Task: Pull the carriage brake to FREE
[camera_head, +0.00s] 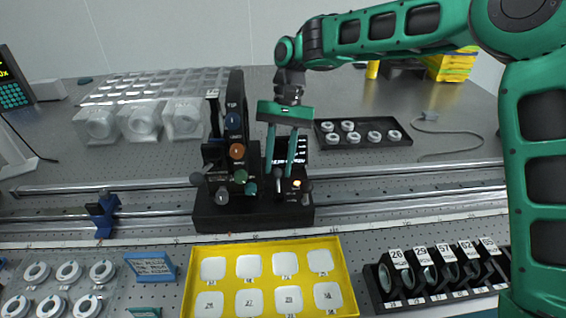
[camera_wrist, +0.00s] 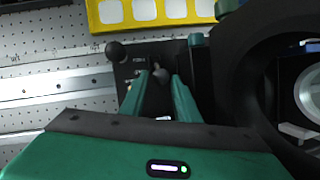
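The black carriage (camera_head: 245,218) sits across the metal rails, with a tall post of coloured knobs on its left half. Its right half carries a small panel with a pale-tipped lever (camera_head: 278,173) and a dark ball knob (camera_head: 307,186). My gripper (camera_head: 279,176) points down over this panel, its green fingers apart on either side of the lever. In the wrist view my gripper (camera_wrist: 160,76) is open around the grey lever knob (camera_wrist: 159,74), with gaps showing beside it. The other ball knob (camera_wrist: 116,51) is outside the fingers. The small panel lettering is too blurred to read surely.
The knob post (camera_head: 236,130) stands close beside my gripper. A yellow tray (camera_head: 346,272) of white pads lies in front, with a black rack of numbered lens mounts (camera_head: 440,275) to its right. A black tray of rings (camera_head: 400,142) is behind. A blue rail clamp (camera_head: 103,216) is at left.

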